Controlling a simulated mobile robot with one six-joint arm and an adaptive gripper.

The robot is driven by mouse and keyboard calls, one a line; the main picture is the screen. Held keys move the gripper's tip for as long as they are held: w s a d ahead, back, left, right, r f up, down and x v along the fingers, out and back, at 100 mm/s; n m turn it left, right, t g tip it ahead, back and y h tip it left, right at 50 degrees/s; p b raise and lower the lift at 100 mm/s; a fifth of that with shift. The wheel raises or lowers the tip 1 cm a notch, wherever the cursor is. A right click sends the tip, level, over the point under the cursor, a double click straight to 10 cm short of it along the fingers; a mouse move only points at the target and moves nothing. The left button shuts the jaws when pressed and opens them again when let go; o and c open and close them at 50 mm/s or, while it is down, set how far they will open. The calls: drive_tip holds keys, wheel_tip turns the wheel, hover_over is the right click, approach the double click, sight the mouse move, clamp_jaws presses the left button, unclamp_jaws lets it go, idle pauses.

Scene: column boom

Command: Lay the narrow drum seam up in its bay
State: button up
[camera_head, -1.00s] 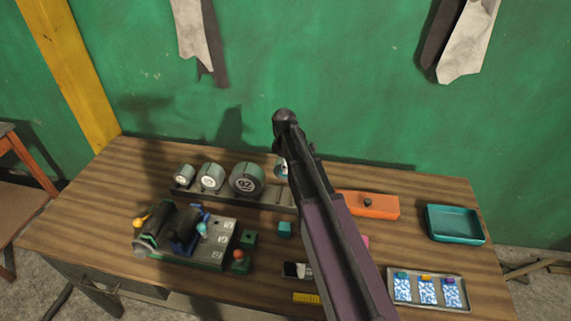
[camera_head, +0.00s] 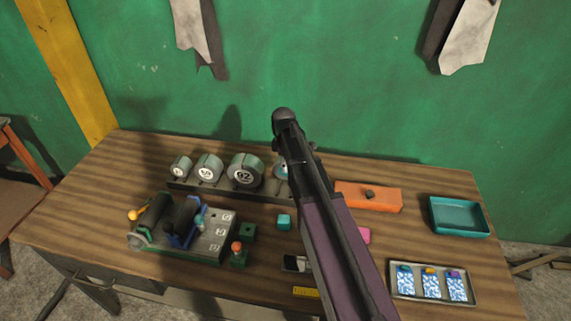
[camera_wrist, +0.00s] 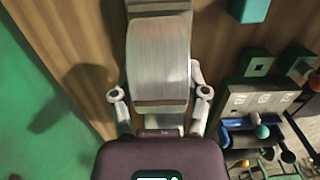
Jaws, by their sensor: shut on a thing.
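In the wrist view, my gripper (camera_wrist: 160,93) is closed around a grey, brushed cylindrical drum (camera_wrist: 158,55), one finger on each side. A brownish band shows at its lower edge; I cannot tell whether this is a seam. In the head view my arm covers the gripper and most of a greenish drum (camera_head: 281,170) at the right part of the dark rack (camera_head: 185,187). I cannot tell which is the narrow one.
A roller machine (camera_head: 182,228) stands front left, with small green blocks (camera_head: 248,232) beside it. A teal cube (camera_head: 284,222) lies mid-table. An orange box (camera_head: 369,197), a teal tray (camera_head: 458,216) and a tray of blue-white packets (camera_head: 401,295) are on the right.

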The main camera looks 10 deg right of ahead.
sight(286, 175)
drive_tip(key=shift+f+b, duration=0.85)
drive_tip(key=shift+f, duration=0.25)
drive_tip(key=shift+f+b, duration=1.75)
idle(1.5)
idle(0.3)
drive_tip(key=o, duration=1.3)
drive_tip(key=shift+o, duration=0.2)
drive_tip(key=shift+r, duration=0.15)
